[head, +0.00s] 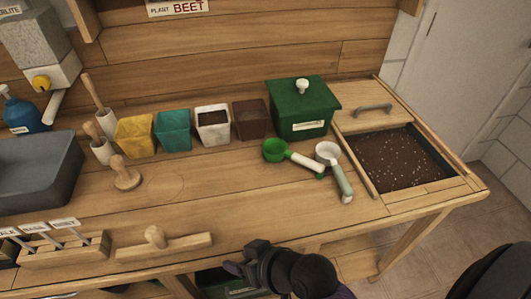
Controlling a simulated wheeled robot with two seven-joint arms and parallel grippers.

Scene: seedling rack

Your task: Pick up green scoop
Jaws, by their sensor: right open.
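The green scoop (275,151) lies on the wooden bench in front of the green lidded box. Its round bowl is at the left and its white handle (306,163) points right and toward the front, ending in a green tip. A white scoop (327,153) with a grey-green handle lies close beside it on the right. My right gripper (237,268) is open at the bench's front edge, low in the picture, well apart from the green scoop. It points left, and nothing shows between its fingers. My left gripper is out of view.
The green box (301,110) stands behind the scoops, with several pots in a row to its left. A soil bin (436,184) is set at the right. A wooden tamper (162,240) lies near the front edge. The bench middle is clear.

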